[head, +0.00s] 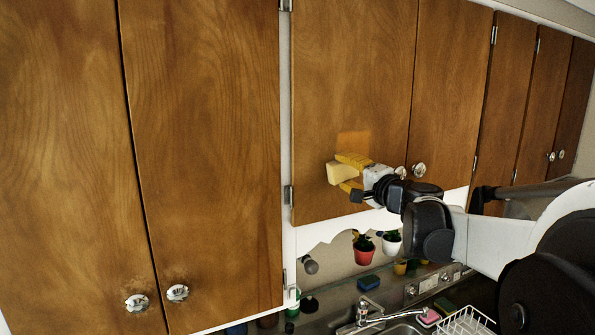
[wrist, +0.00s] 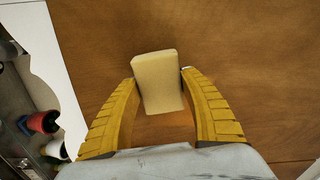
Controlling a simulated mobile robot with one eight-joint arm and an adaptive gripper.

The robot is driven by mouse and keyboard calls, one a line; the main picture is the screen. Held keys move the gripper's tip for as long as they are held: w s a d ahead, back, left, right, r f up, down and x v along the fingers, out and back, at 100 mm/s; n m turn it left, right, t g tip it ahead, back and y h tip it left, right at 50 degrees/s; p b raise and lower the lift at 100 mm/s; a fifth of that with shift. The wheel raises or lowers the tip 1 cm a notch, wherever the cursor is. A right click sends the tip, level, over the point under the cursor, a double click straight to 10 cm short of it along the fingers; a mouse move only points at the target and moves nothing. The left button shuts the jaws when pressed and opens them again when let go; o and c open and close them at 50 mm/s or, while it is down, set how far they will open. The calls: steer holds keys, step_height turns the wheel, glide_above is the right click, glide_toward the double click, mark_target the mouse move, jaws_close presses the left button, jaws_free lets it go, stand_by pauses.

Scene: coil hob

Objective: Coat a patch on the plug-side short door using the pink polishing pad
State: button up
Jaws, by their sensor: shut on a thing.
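My gripper (head: 345,173) is shut on a pale cream-yellow block (head: 340,172), with one yellow finger on each side. The wrist view shows the block (wrist: 158,82) between both fingers (wrist: 159,76), in front of a brown wooden door (wrist: 230,40). In the head view this short cupboard door (head: 350,70) is left of centre in the middle group. An orange patch (head: 354,142) shows on it just above the gripper. Whether the block touches the door is unclear. The held block looks cream, not pink; a pink pad (head: 430,316) lies by the sink.
Taller doors with knobs (head: 178,293) stand at left; more doors continue at right. Knobs (head: 418,170) sit right of my gripper.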

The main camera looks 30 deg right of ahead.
steer(key=shift+w, duration=1)
steer(key=shift+d, duration=0.1)
steer(key=shift+d+b, duration=0.9)
steer(key=shift+d, duration=4.8)
steer(key=shift+s+a, duration=0.1)
steer(key=shift+a, duration=5.8)
steer(key=shift+d, duration=0.1)
steer(key=shift+s+p, duration=0.3)
steer(key=shift+s, duration=2.75)
